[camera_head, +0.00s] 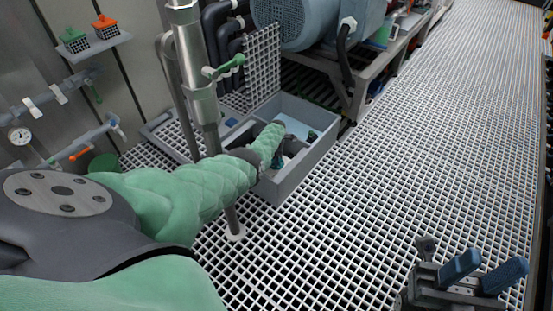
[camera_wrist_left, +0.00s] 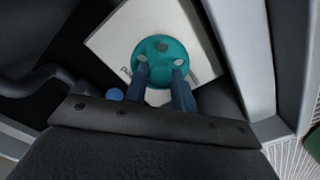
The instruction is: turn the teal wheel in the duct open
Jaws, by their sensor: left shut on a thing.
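The teal wheel (camera_wrist_left: 162,47) lies on a white plate (camera_wrist_left: 115,42) with dark lettering, inside the grey open-topped duct (camera_head: 302,172). In the head view my arm reaches down into the duct, and only a small teal-blue patch shows by the gripper. My left gripper (camera_wrist_left: 162,76) is shut on the wheel, with one blue finger at each side of its near part. In the head view my left gripper (camera_head: 277,160) is mostly hidden by its own wrist. My right gripper (camera_head: 487,270) is at the lower right, its two blue fingers apart and empty.
A steel pipe (camera_head: 201,100) with a green lever (camera_head: 226,67) stands left of the duct. A blue-grey motor (camera_head: 290,20) on a frame is behind it. A blue round thing (camera_wrist_left: 116,94) lies left of the fingers. The white grating floor (camera_head: 420,130) at right is clear.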

